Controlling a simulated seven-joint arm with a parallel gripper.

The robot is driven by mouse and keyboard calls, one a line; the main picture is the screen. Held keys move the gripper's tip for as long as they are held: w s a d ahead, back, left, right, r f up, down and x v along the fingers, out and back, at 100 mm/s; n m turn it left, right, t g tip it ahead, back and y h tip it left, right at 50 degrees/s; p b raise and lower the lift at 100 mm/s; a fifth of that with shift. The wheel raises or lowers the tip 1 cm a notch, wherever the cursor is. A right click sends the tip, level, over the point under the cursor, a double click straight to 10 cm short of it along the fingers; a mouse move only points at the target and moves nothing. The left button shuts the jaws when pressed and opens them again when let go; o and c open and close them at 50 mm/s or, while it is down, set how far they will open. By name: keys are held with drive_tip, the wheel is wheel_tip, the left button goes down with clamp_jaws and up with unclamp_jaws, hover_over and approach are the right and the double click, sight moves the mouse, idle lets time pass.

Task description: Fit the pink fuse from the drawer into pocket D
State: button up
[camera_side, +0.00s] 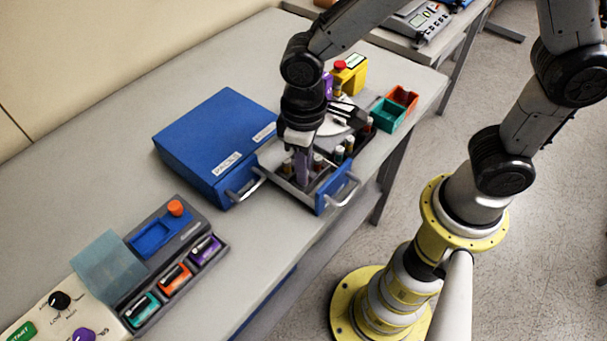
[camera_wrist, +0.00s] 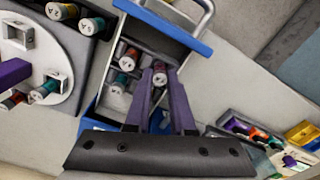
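An open drawer (camera_side: 331,195) extends from the blue cabinet (camera_side: 215,140) and holds several upright fuses with white caps. It also shows in the wrist view (camera_wrist: 165,25). My gripper (camera_wrist: 160,73) points down into the drawer, its two purple fingers on either side of one fuse (camera_wrist: 160,79) with a pinkish-red body. Whether the fingers press on it cannot be told. A dark red fuse (camera_wrist: 129,58) and a teal one (camera_wrist: 122,79) stand beside it. In the side view my gripper (camera_side: 303,172) hides part of the drawer. No letter D is readable.

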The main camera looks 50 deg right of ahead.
clamp_jaws()
drive_tip(key=shift+r, duration=0.15)
drive_tip(key=shift+r, duration=3.35)
drive_tip(key=shift+w+d+r, duration=0.1)
drive_tip(key=shift+d, duration=0.05)
drive_tip(key=w+d+m, duration=0.2)
drive_tip(key=d+m, duration=0.1)
drive_tip(key=d, duration=0.7)
drive_tip(key=w+d+m, duration=0.2)
drive_tip(key=d+m, duration=0.1)
drive_tip(key=d, duration=0.6)
drive_tip(key=shift+w+f, duration=0.1)
drive_tip(key=shift+f, duration=2.15)
